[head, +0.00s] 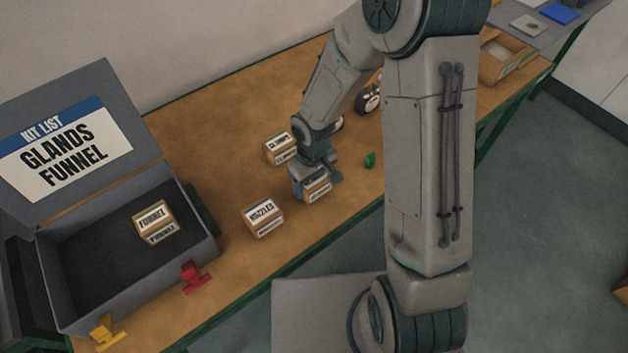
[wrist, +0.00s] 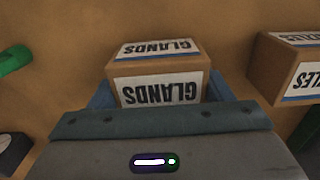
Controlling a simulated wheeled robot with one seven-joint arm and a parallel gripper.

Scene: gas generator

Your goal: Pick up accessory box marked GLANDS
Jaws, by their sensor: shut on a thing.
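The accessory box marked GLANDS (wrist: 158,75) is a small brown carton with white, blue-edged labels. In the wrist view it sits between the blue fingers of my gripper (wrist: 160,98), which is shut on it. In the head view my gripper (head: 315,180) points down over the table, and the held box (head: 318,188) is partly hidden by it. I cannot tell whether the box touches the table. The open grey case (head: 55,290) at the left has a lid sign reading KIT LIST, GLANDS, FUNNEL. A FUNNEL box (head: 155,222) lies inside the case.
A NOZZLES box (head: 262,215) stands left of my gripper, and another labelled box (head: 280,149) stands behind it. A small green part (head: 370,160) lies to the right. Red (head: 195,277) and yellow (head: 107,333) pieces are near the case.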

